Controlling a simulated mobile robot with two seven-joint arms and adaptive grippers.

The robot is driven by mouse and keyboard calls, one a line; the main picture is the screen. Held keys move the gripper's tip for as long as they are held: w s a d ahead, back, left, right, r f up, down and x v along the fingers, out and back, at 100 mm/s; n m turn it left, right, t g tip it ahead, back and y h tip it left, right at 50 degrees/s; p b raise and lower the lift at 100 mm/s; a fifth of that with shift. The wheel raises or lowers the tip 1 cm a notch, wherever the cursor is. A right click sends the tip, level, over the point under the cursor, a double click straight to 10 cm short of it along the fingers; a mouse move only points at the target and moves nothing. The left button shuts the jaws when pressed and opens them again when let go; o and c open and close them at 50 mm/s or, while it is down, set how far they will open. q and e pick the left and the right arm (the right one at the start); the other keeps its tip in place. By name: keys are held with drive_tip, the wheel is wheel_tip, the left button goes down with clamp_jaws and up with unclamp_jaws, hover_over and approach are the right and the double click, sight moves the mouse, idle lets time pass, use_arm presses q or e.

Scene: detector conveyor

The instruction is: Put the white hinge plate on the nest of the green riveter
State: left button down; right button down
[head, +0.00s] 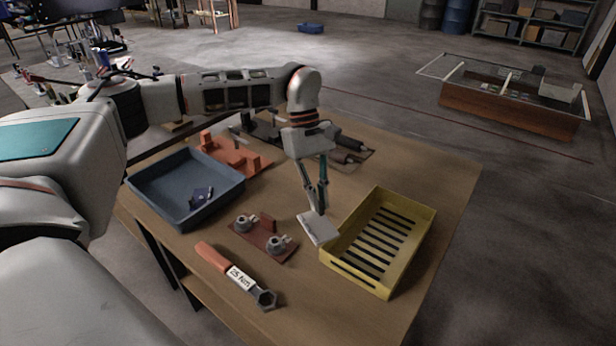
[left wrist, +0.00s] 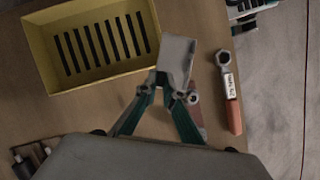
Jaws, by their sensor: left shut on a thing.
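The white hinge plate (head: 319,230) is a flat pale piece held in the fingertips of my left gripper (head: 317,208). It hangs tilted above the table, just left of the yellow crate. In the left wrist view, the plate (left wrist: 177,56) sticks out beyond the fingertips of my left gripper (left wrist: 168,88), which are shut on it. I cannot make out a green riveter or its nest in either view; dark tooling (head: 262,130) at the back of the table is partly hidden behind my left arm. My right gripper is not in view.
A slotted yellow crate (head: 425,222) stands on the right of the wooden table (head: 440,165). A blue tray (head: 150,197) holds small dark parts. A red-brown plate with two grey fittings (head: 264,240), an orange fixture (head: 235,157) and a torque wrench (head: 236,275) lie nearby.

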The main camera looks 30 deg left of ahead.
use_arm(q)
drive_tip(key=w+a+r+n+t+p, duration=0.1)
drive_tip(key=w+a+r+n+t, duration=0.45)
drive_tip(key=n, duration=0.95)
wheel_tip(320, 180, up, 2)
drive_tip(key=r+n+t+y, duration=0.1)
drive_tip(key=n+y, duration=0.4)
drive_tip(key=n, duration=0.8)
hover_over(295, 193)
drive_tip(key=s, duration=0.2)
drive_tip(key=f, duration=0.6)
drive_tip(key=f+p, duration=0.1)
drive_tip(key=f, duration=1.2)
drive_tip(key=shift+d+f, duration=0.1)
drive_tip(key=shift+d, duration=0.25)
drive_tip(key=shift+f, duration=0.4)
drive_tip(key=shift+f, duration=0.2)
drive_tip(key=c, duration=2.2)
unclamp_jaws()
drive_tip(key=shift+r, duration=0.1)
drive_tip(key=shift+o, duration=0.2)
